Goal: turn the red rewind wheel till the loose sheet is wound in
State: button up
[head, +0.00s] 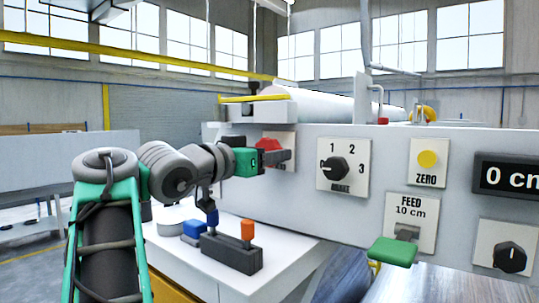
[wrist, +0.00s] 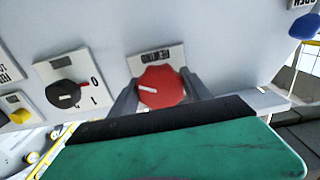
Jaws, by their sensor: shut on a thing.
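The red rewind wheel (wrist: 161,88) sits on its plate marked REWIND on the machine's front panel. It has a white pointer line, which lies nearly level in the wrist view. My gripper (wrist: 160,97) has one finger on each side of the wheel and is shut on it. In the head view, my gripper (head: 280,157) reaches the panel from the left and partly covers the wheel (head: 268,144). A pale roll (head: 320,106) lies on top of the machine behind the panel. I cannot tell a loose sheet apart in either view.
Right of the wheel are the black BRAKE knob (head: 337,169), pointer near 0, the yellow ZERO button (head: 427,159), a display (head: 508,178) reading 0 cm, and a green FEED lever (head: 393,251). Below my arm, a dark holder (head: 232,254) with coloured handles stands on a white table (head: 290,243).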

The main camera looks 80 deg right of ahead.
jog(key=c, duration=0.6)
jog(key=shift+f, duration=0.1)
jog(key=m+b, duration=0.2)
jog(key=shift+f+m, duration=0.1)
jog(key=shift+m, duration=0.3)
jog(key=m+b, duration=0.2)
jog(key=m, duration=0.1)
jog(key=shift+w+m, duration=0.1)
jog(key=shift+m, duration=0.2)
jog(key=m+b, duration=0.2)
jog(key=m, duration=0.1)
jog(key=shift+m, duration=0.3)
jog(key=m, duration=0.2)
jog(key=m+b, duration=0.1)
jog(key=m, duration=0.1)
jog(key=shift+r+m, duration=0.2)
jog(key=shift+m, duration=0.1)
jog(key=m+b, duration=0.1)
jog(key=m, duration=0.3)
jog(key=shift+m+b, duration=0.3)
jog(key=shift+r+m+b, duration=0.15)
jog(key=shift+m+b, duration=0.2)
jog(key=shift+m, duration=1.95)
